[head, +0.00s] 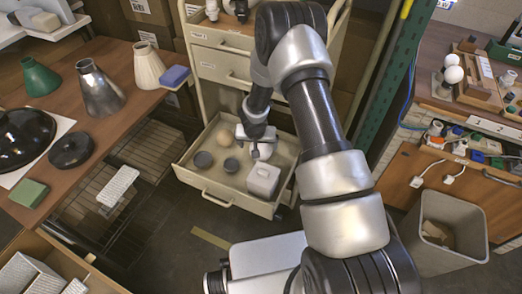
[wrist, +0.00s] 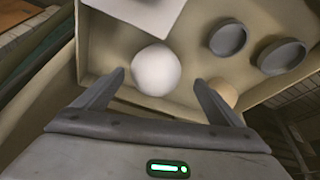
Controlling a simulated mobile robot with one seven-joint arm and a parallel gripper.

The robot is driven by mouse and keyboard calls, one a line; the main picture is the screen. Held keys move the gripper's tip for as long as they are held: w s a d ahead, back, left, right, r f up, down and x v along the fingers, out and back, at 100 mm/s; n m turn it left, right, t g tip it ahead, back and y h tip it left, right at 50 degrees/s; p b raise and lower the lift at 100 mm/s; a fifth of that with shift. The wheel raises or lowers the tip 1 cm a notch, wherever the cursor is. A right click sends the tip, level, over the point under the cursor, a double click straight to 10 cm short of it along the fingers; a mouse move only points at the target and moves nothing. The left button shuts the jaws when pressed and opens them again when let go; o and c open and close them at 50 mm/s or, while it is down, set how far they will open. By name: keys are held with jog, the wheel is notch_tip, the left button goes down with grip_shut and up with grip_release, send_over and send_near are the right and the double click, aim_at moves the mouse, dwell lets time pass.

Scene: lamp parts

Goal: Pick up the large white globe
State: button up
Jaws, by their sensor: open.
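The large white globe (wrist: 155,69) lies in the open drawer (head: 216,191). In the wrist view it sits between and just beyond the fingertips of my gripper (wrist: 159,78), with a gap visible on both sides. My gripper is open and empty. In the head view my gripper (head: 258,146) hangs over the drawer's right half and mostly hides the globe. I cannot tell from these views how high the fingertips are above it.
The drawer also holds a tan ball (head: 224,137), two dark grey cups (head: 203,159) and a light grey box (head: 263,179). In the wrist view the tan ball (wrist: 222,92) is near the right finger. Drawer walls surround them. Lamp shades (head: 100,90) stand on the left bench.

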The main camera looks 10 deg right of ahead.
jog(key=shift+d+x, duration=0.2)
jog(key=shift+x, duration=1.25)
jog(key=shift+d+x, duration=0.2)
jog(key=shift+x, duration=1.25)
jog(key=shift+s, duration=0.2)
jog(key=c, duration=1.1)
